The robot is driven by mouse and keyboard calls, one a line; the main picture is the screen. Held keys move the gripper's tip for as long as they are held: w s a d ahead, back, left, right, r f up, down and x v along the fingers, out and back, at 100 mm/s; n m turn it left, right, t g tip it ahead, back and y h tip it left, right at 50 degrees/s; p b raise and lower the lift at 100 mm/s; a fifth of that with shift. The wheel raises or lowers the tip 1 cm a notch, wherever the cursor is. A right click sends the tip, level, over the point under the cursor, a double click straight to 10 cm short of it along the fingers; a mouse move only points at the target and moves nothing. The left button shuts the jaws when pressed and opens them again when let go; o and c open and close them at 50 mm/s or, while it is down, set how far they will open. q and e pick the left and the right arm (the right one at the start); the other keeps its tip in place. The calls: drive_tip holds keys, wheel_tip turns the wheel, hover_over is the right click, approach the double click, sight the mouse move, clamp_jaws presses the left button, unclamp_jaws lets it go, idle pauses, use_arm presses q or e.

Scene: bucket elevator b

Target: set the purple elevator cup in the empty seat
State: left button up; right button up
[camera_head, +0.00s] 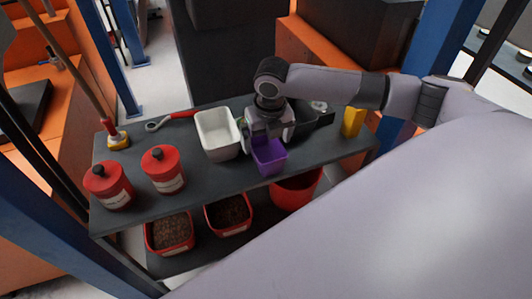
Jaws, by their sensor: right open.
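The purple elevator cup (269,157) is at the front middle of the dark shelf, close to its front edge. My right gripper (267,135) points down over the back of the cup. Its jaws are open, and it hides part of the cup's rear; I cannot tell whether the fingers touch it. My left gripper is out of view. I cannot make out an empty seat in this view.
A white bin (215,141) stands just left of my right gripper. Two red canisters (108,185) (163,168) are farther left, and a yellow block (353,121) is on the right. Red bins of dark material (170,235) (228,213) sit on the lower shelf beside a red bucket (293,192).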

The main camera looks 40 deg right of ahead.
drive_tip(key=shift+f+p, duration=0.2)
drive_tip(key=shift+p, duration=0.2)
idle(0.3)
clamp_jaws()
